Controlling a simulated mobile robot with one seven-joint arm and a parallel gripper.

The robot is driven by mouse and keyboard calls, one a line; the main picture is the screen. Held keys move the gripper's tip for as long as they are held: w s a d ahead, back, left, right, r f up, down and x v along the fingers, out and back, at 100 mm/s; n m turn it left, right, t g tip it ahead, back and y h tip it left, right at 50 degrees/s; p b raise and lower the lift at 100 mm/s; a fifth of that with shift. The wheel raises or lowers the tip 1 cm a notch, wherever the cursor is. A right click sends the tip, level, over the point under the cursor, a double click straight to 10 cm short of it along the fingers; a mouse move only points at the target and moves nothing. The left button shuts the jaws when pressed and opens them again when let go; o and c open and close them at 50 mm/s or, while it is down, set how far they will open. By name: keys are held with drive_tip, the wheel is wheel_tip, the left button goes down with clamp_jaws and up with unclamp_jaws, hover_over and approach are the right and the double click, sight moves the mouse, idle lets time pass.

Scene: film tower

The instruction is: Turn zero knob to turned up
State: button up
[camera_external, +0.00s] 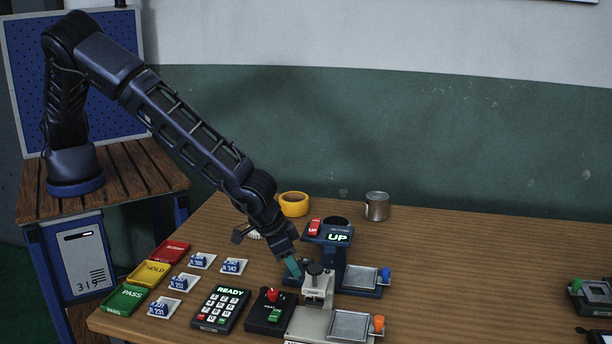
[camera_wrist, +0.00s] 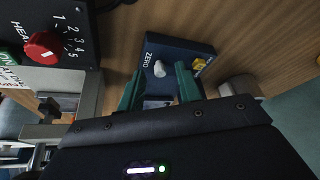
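The zero knob (camera_wrist: 159,69) is a small pale knob on a dark blue panel marked ZERO (camera_wrist: 178,50) in the wrist view. My gripper (camera_wrist: 159,74) is open, with one teal finger to each side of the knob in the picture. Gaps show between the knob and both fingers. In the external view my gripper (camera_external: 292,267) points down beside the dark blue stand (camera_external: 333,256), whose display reads UP. I cannot make out the zero knob there; the gripper and nearby devices crowd that spot.
A grey press (camera_external: 318,287) with a black top knob stands close to my gripper. A black box with a red knob (camera_external: 271,295) and a READY keypad (camera_external: 220,309) are to the left. A yellow part (camera_wrist: 199,64) sits right of the zero knob. The right table is mostly clear.

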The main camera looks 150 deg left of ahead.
clamp_jaws()
drive_tip(key=shift+s+a+m+t+h, duration=0.1)
drive_tip(key=shift+s+m+t+h, duration=0.2)
drive_tip(key=shift+m, duration=0.65)
drive_tip(key=shift+w+a+m+t+h, duration=0.1)
drive_tip(key=shift+m+t, duration=0.3)
drive_tip(key=shift+m, duration=0.55)
drive_tip(key=shift+d+m, duration=0.1)
drive_tip(key=shift+m, duration=0.3)
unclamp_jaws()
drive_tip(key=shift+r, duration=0.1)
drive_tip(key=v, duration=1)
drive_tip(key=shift+s+r, duration=0.2)
drive_tip(key=shift+s, duration=0.05)
